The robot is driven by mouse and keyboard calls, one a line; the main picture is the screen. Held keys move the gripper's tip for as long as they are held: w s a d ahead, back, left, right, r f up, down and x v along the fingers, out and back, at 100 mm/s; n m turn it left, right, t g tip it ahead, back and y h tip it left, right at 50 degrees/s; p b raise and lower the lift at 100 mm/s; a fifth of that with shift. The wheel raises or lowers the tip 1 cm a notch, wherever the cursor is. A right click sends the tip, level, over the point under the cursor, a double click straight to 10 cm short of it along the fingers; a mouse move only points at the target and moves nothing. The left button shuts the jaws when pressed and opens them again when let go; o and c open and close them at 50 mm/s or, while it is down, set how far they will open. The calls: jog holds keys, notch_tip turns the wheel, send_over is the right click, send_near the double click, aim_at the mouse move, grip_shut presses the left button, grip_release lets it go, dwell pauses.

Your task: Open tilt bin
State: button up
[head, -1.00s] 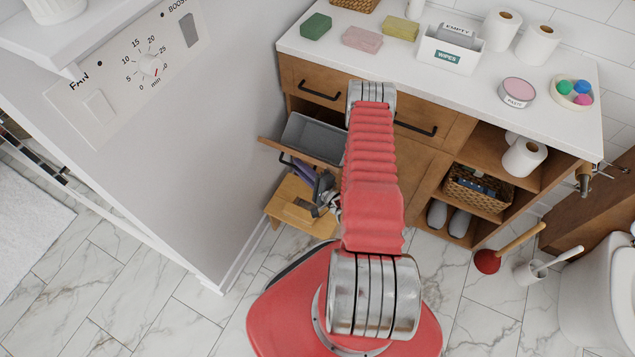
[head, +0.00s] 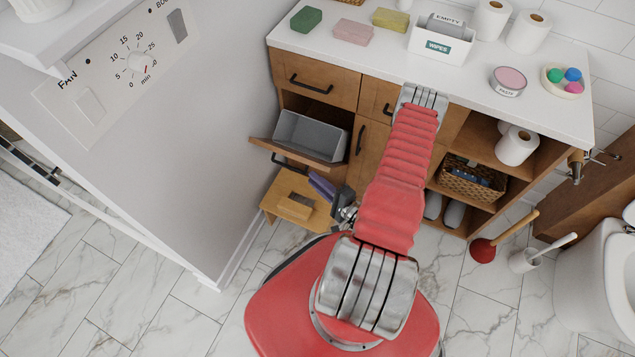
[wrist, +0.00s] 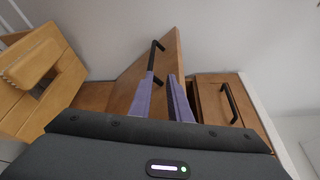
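The tilt bin (head: 312,137) in the head view hangs tilted out of the wooden cabinet, its grey liner showing inside. Its wooden front leans outward, with a black bar handle (head: 290,160) on it. In the wrist view, the wooden front (wrist: 137,85) and its black handle (wrist: 154,55) lie ahead of my gripper (wrist: 165,82). The two purple fingers are apart with nothing held between them. The left fingertip is close to the handle's lower end; I cannot tell whether they touch. In the head view, a purple finger (head: 322,187) shows just below and right of the tilted front.
A wooden step stool (head: 293,205) stands on the floor below the bin, left of my gripper. A tall white wall panel with a timer dial (head: 139,62) is at left. A closed drawer (head: 315,82) is above the bin. A plunger (head: 484,250) stands at right.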

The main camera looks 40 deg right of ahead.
jog(key=shift+s, duration=0.3)
jog(key=shift+c, duration=0.2)
jog(key=c, duration=0.3)
jog(key=shift+d+m, duration=0.1)
jog(key=shift+m, duration=0.3)
grip_shut()
jog(key=s+d+f+m+t+y, duration=0.1)
jog(key=s+d+f+m+y, duration=0.1)
jog(key=s+m, duration=0.4)
jog(key=s+d+f+m+t+y, duration=0.1)
jog(key=s+f+m, duration=0.3)
jog(key=m, duration=1.3)
jog(key=shift+s+d+y, duration=0.5)
jog(key=shift+s+d, duration=0.4)
jog(key=shift+s, duration=0.2)
